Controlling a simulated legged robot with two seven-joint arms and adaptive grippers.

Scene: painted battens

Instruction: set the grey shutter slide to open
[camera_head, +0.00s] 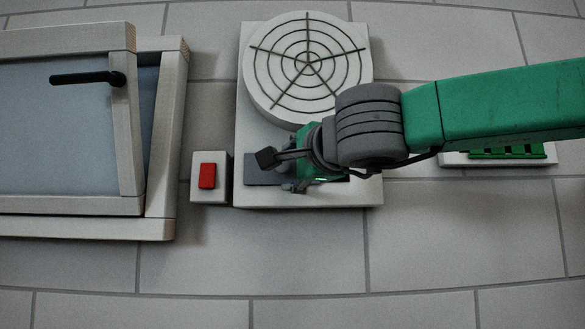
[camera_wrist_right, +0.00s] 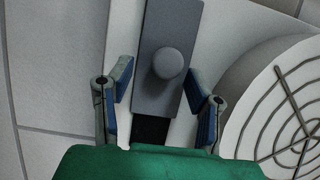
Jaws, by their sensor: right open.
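The grey shutter slide (camera_wrist_right: 166,98) is a flat plate with a round grey knob (camera_wrist_right: 168,63). Part of it shows in the head view (camera_head: 261,174), low on the white vent panel (camera_head: 300,197). In the wrist view a dark slot (camera_wrist_right: 150,130) shows at the plate's near end. My right gripper (camera_head: 278,170) is open in front of the slide and hides part of it. In the wrist view its fingers stand on either side of the plate, with the knob between their tips. Whether they touch the knob, I cannot tell. My left gripper is out of view.
A round vent with a wire grille (camera_head: 307,62) sits above the slide. A red rocker switch (camera_head: 207,176) is close at the left, then a framed window (camera_head: 158,150) with a black handle (camera_head: 88,77). A green slatted item (camera_head: 507,152) is at the right.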

